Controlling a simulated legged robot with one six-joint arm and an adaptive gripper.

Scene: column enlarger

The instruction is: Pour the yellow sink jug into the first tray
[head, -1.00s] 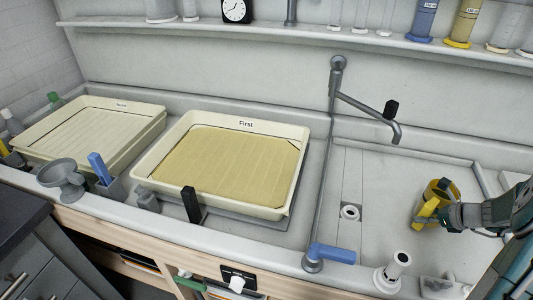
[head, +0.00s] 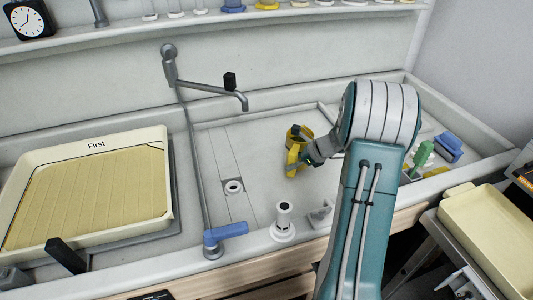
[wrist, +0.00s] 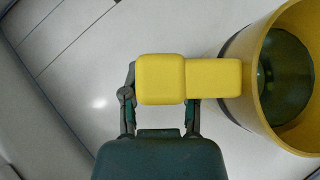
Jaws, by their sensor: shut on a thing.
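The yellow jug (head: 295,146) is in the sink basin, right of the drain, in the head view. In the wrist view the jug (wrist: 233,70) shows its open mouth at the right, with something dark greenish inside. My gripper (head: 309,157) is shut on the jug's blocky yellow handle (wrist: 160,78); its two fingers lie either side of it in the wrist view. I cannot tell whether the jug touches the basin floor. The tray labelled First (head: 160,213) sits left of the sink and has a yellowish ribbed inside.
A grey swing tap (head: 205,88) reaches over the basin from the back wall. A blue-handled pipe (head: 226,232) stands between tray and basin. A white cylinder (head: 283,221) stands on the front edge. A cream tray (head: 490,235) is at the right.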

